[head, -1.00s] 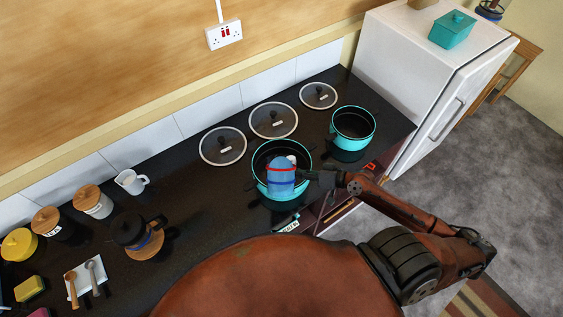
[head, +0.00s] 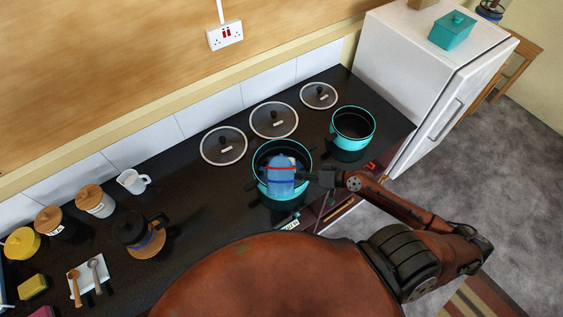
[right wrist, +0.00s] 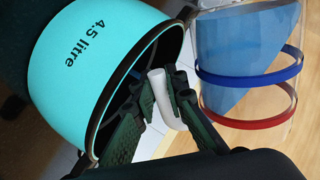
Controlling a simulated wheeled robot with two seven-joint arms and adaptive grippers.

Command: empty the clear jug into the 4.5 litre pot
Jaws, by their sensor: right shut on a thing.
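The clear jug (head: 281,185), with a red and a blue band, shows blue liquid inside. In the head view it is over the front part of the turquoise pot (head: 261,182). The right wrist view shows the jug (right wrist: 245,60) beside the pot (right wrist: 85,60) marked "4.5 litre". There the liquid's edge slants across the bands, so the jug looks tilted. My right gripper (right wrist: 164,98) is shut on the jug's white handle (right wrist: 166,105); in the head view the gripper (head: 314,177) is right of the jug. The pot's inside is mostly hidden. My left gripper is out of view.
A second turquoise pot (head: 353,143) stands to the right, near the white fridge (head: 425,85). Glass lids (head: 273,120) lie behind the pots. A white jug (head: 133,182), canisters (head: 95,201) and a dark coffee press (head: 137,231) stand left. The counter between is clear.

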